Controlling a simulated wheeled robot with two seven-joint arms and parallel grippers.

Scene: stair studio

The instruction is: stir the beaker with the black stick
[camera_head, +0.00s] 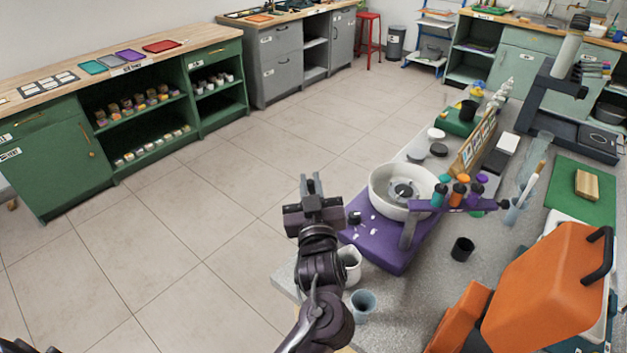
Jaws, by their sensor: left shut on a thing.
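My left gripper (311,184) is at the middle of the head view, past the near left edge of the grey bench, with floor behind it. It is shut on a thin dark thing, most likely the black stick, which I cannot tell apart from the dark fingers. A pale container (351,264) stands on the bench, partly hidden by my left arm. A bluish see-through cup (362,304) stands nearer, right of my wrist. I cannot tell which of these two is the beaker. The gripper is apart from both. My right gripper is out of view.
A purple stand (385,246) with a white round bowl (378,195) and a rack of coloured bottles stands right of the gripper. A black cup (462,249) and a large orange machine (545,290) are farther right. Open tiled floor (190,210) lies left.

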